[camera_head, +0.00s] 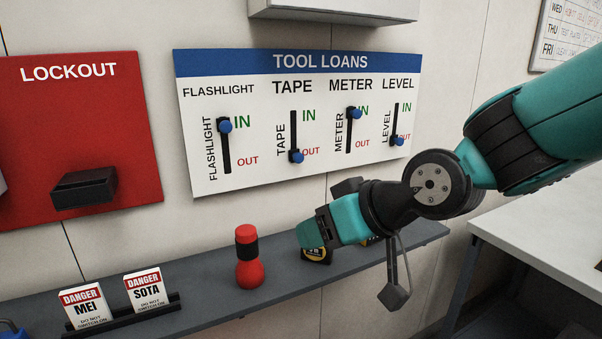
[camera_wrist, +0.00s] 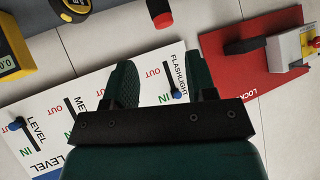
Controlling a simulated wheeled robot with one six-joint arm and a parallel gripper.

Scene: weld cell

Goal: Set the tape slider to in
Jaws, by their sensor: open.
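The tape slider's blue knob (camera_head: 297,157) is at the bottom of its slot, beside OUT, on the white tool loans panel (camera_head: 260,176). In the head view my gripper (camera_head: 330,222) is below and to the right of this knob, apart from it in the picture. In the wrist view my gripper (camera_wrist: 160,76) is open, with nothing between its fingers. The panel shows behind the fingers, and the left finger appears to cover the tape slider there.
The flashlight knob (camera_head: 225,125) and meter knob (camera_head: 355,113) are at IN; the level knob (camera_head: 397,140) is at OUT. A shelf (camera_head: 205,302) below holds a red flashlight (camera_head: 248,258) and a tape measure (camera_head: 316,257). A red lockout board (camera_head: 110,130) hangs left.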

